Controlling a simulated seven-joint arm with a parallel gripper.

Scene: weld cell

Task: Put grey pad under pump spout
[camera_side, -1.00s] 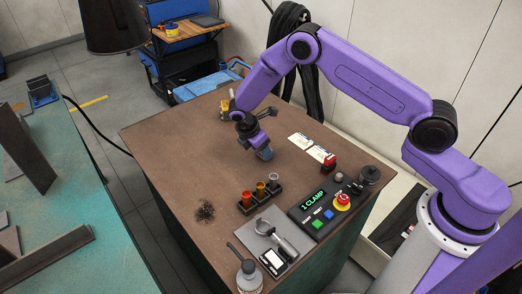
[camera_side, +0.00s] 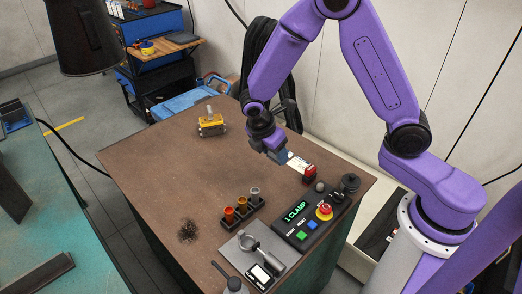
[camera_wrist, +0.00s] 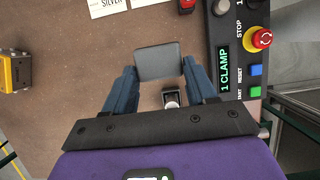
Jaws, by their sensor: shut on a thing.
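The grey pad (camera_wrist: 158,62) is a flat, dark grey square held between my fingertips in the wrist view. My gripper (camera_side: 277,150) is shut on it, raised over the brown bench near the white cards. In the side view the fingers largely hide the pad. The pump bottle (camera_side: 235,285) stands at the front left corner of the bench, mostly cut off by the bottom edge. Its dark spout (camera_side: 221,269) points up and left in the picture. My gripper is well behind and right of the pump. The pump does not show in the wrist view.
A rack of vials (camera_side: 242,212), a control box (camera_side: 306,218) with a red stop button, and a grey plate with a clamp (camera_side: 262,246) stand between gripper and pump. A yellow block (camera_side: 211,125) is at the back. Dark filings (camera_side: 188,231) lie left; mid-bench is clear.

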